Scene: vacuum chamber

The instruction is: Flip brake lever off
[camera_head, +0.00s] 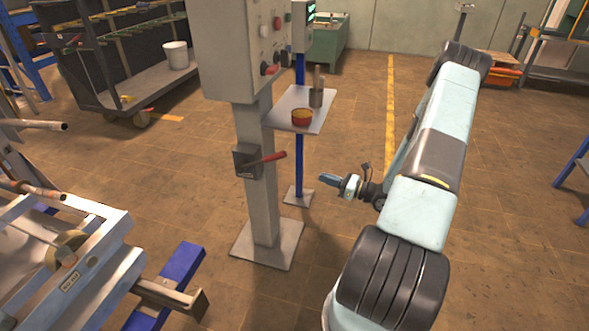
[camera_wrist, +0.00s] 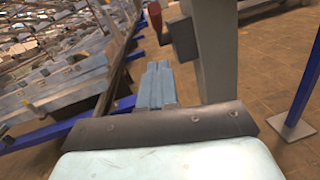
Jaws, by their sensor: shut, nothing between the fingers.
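The brake lever (camera_head: 266,159) has a red handle and comes out of a dark box (camera_head: 245,160) on the grey control post. The handle points right and slightly up in the head view. My gripper (camera_head: 329,178) is to the right of the handle and a little lower, apart from it, with its fingers together and empty. In the wrist view the closed fingers (camera_wrist: 157,78) point forward. The red handle (camera_wrist: 154,15) shows at the top there, beside the dark box (camera_wrist: 183,40), ahead of the fingertips. The handle's lower end is partly hidden.
The control panel (camera_head: 240,45) sits atop the post. A small shelf (camera_head: 285,112) with a bowl (camera_head: 302,117) and a cup (camera_head: 316,97) stands behind the lever, on a blue pole (camera_head: 299,165). A metal frame (camera_head: 75,270) is at lower left.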

